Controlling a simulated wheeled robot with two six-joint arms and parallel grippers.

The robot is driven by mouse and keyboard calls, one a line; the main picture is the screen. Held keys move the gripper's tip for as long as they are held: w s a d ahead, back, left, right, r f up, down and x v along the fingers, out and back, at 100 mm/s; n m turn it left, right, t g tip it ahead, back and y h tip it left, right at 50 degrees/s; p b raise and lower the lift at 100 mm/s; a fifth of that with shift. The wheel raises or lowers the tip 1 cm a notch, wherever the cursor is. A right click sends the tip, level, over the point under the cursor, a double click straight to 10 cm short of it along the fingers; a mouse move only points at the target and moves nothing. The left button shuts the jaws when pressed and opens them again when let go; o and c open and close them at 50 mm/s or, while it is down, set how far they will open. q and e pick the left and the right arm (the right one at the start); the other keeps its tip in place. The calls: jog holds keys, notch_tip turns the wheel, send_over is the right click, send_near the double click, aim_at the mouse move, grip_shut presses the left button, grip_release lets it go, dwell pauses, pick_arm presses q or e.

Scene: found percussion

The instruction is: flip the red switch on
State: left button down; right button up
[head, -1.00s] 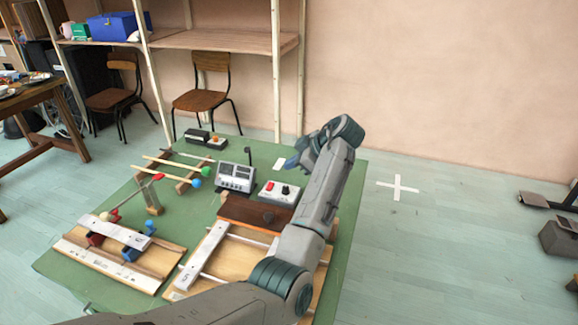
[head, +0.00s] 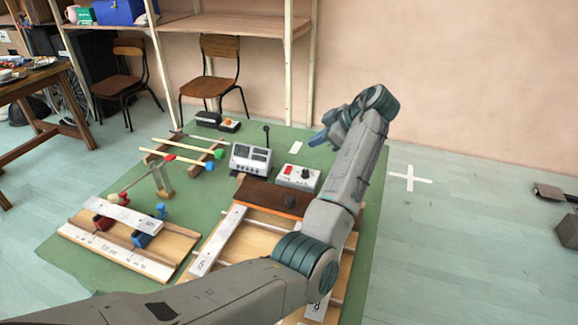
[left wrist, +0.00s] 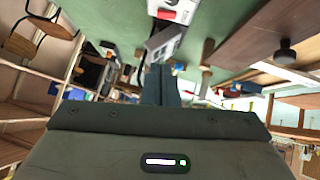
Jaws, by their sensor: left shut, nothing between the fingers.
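I cannot tell the switch's position. My left gripper (head: 319,139) is above and beyond the box, apart from it. Its fingers (left wrist: 160,85) are shut and empty in the left wrist view. My right gripper is not in view.
A grey-white device with dark panels (head: 250,158) stands left of the box. A brown wooden block (head: 265,195) with a dark knob lies in front. Wooden bar instruments (head: 130,240) and mallets (head: 190,147) cover the left of the mat.

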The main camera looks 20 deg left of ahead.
aim_at(288, 170)
pick_arm(q)
jog(key=shift+r, duration=0.1)
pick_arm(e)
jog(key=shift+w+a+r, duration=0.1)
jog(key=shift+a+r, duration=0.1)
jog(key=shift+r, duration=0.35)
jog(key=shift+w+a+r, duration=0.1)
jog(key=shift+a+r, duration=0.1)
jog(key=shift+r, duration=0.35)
